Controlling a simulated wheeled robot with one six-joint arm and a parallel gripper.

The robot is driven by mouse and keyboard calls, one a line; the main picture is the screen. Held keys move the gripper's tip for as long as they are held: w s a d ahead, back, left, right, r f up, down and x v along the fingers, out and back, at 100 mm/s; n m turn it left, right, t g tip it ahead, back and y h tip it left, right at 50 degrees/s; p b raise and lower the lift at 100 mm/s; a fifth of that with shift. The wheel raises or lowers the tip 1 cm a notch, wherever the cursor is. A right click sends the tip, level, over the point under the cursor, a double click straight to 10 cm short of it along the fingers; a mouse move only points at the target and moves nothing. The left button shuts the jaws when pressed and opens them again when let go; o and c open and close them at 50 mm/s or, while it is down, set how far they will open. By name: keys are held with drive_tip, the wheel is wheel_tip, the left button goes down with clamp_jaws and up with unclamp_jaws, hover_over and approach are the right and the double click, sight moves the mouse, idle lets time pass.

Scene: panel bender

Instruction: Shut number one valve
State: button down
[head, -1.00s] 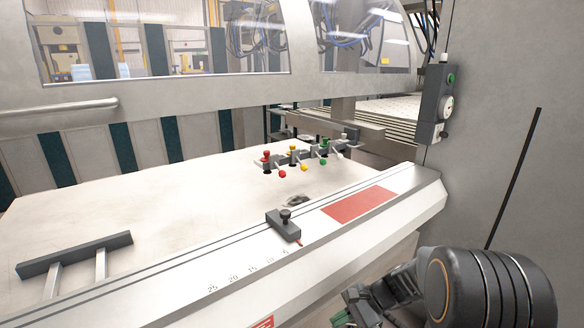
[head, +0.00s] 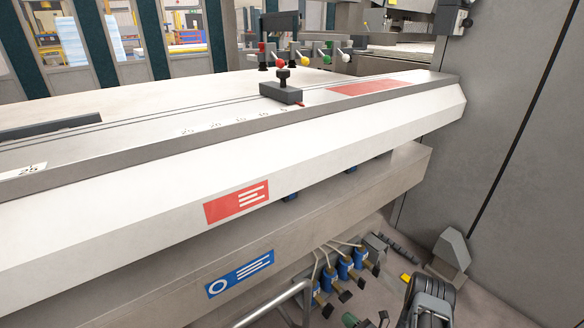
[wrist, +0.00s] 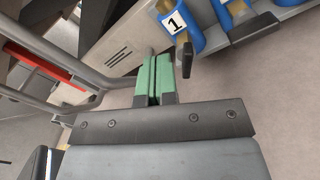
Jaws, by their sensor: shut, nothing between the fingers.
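Number one valve (wrist: 172,21) is a blue body with a white "1" label at the top of the wrist view. Its dark lever (wrist: 185,60) points down the picture, just right of my fingertips. My gripper (wrist: 152,78) has green fingers pressed together, empty, below and left of the valve; I cannot tell whether it touches the lever. In the head view, several blue valves (head: 345,268) with dark levers stand in a slanting row under the machine's front edge. Their numbers are not readable there. A green fingertip of my gripper (head: 350,319) shows at the bottom edge.
A grey tubular rail (head: 275,302) stands left of the valves; it also shows in the wrist view (wrist: 60,62). Another blue valve (wrist: 238,12) sits right of number one. The machine's beam (head: 330,210) overhangs the row. A grey wall (head: 515,130) closes the right side.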

sight(327, 310)
drive_tip(key=w+a+f+m+b, duration=0.1)
drive_tip(key=w+a+f+b, duration=0.1)
drive_tip(key=w+a+f, duration=0.1)
drive_tip(key=shift+w+a+t+h, duration=0.3)
drive_tip(key=shift+w+a+h, duration=0.1)
drive_tip(key=shift+w, duration=0.5)
drive_tip(key=shift+r, duration=0.1)
